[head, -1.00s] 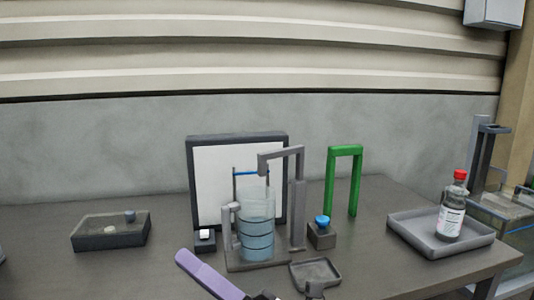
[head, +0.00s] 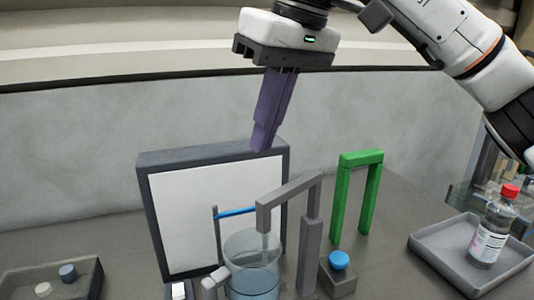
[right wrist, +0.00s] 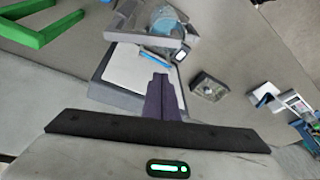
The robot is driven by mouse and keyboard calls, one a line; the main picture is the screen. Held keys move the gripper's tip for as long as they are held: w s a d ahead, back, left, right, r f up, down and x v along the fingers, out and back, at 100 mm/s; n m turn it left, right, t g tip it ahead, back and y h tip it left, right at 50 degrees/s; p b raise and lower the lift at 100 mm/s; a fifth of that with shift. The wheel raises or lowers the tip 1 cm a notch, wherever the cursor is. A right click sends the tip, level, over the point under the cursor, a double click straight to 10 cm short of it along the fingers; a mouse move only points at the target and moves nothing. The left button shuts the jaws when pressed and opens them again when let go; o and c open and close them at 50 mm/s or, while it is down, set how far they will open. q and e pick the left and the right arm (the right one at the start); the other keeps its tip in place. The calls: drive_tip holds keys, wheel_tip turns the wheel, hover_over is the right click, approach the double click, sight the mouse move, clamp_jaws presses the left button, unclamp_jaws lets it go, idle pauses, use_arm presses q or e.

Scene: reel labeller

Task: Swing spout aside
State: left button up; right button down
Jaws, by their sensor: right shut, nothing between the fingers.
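The grey spout (head: 288,190) is an arm on an upright grey post. Its bent-down tip hangs over the clear beaker (head: 252,272), which holds bluish liquid; both also show at the top of the right wrist view, the beaker there (right wrist: 166,20) partly behind the grey frame. My right gripper (head: 262,148) points down, its purple fingers shut and empty. In the head view its fingertips appear above and left of the spout's top bar, in front of the white panel's upper edge; no contact shows. My left gripper is not in view.
A dark-framed white panel (head: 180,215) stands behind the beaker, with a thin blue bar (head: 237,212) near it. Right of the spout are a green arch (head: 338,205) and a blue button (head: 339,259). A tray (head: 440,262) holds a red-capped bottle (head: 492,232). Another tray (head: 92,290) stands left.

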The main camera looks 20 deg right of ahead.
wheel_tip(320, 180, down, 7)
drive_tip(key=d, duration=0.2)
drive_tip(key=shift+s+h, duration=0.2)
drive_tip(key=shift+h, duration=0.1)
idle(0.3)
idle(0.4)
